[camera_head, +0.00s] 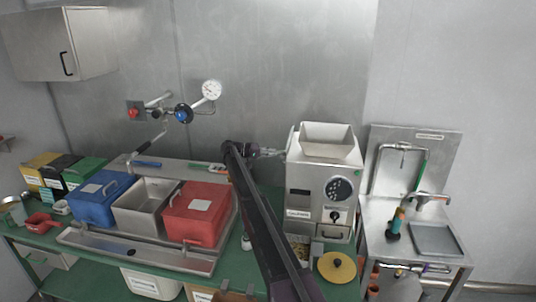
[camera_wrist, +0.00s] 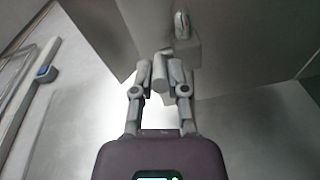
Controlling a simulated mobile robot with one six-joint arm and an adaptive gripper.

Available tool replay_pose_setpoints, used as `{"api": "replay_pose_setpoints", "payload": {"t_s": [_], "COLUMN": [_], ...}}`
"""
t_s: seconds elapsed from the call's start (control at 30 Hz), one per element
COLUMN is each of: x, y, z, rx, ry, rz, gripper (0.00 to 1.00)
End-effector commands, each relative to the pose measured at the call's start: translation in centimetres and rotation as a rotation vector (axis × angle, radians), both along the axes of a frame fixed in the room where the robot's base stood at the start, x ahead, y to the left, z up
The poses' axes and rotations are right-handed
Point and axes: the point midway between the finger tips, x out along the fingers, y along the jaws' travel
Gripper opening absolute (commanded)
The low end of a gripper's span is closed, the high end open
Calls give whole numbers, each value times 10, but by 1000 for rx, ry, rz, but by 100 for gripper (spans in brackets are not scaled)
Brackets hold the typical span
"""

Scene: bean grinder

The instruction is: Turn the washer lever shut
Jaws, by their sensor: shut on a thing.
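My gripper (camera_wrist: 160,75) is shut on a grey cylindrical handle (camera_wrist: 161,62) in the wrist view. The handle is close to a small grey block (camera_wrist: 183,48) on a smooth metal face. In the head view my gripper (camera_head: 268,152) is at the upper left side of the steel grinder (camera_head: 325,178), and the fingers look small there. I cannot tell from these views whether the held handle is the washer lever, or how far it is turned.
A blue bin (camera_head: 97,205), a steel bin (camera_head: 146,208) and a red bin (camera_head: 197,215) stand left of my arm. A sink stand (camera_head: 415,235) is at the right.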

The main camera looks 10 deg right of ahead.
Motion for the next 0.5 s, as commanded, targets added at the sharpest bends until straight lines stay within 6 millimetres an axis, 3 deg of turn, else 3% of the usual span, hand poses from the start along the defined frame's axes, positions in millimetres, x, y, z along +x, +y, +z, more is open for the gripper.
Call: {"api": "replay_pose_setpoints", "payload": {"t_s": [0.1, 0.13, 0.17, 0.4, 0.43, 0.5], "x": [-2, -2, -2, -3, -3, -3], "y": [-2, -3, -4, -9, -9, -9], "z": [-1, -1, -1, -1, -1, -1], "rx": [4, 4, 5, 4, 4, 4], "ry": [2, 2, 2, 1, 1, 1], "rz": [-7, -9, -10, -13, -13, -13], "gripper": [0, 28, 34, 34, 31, 10]}}
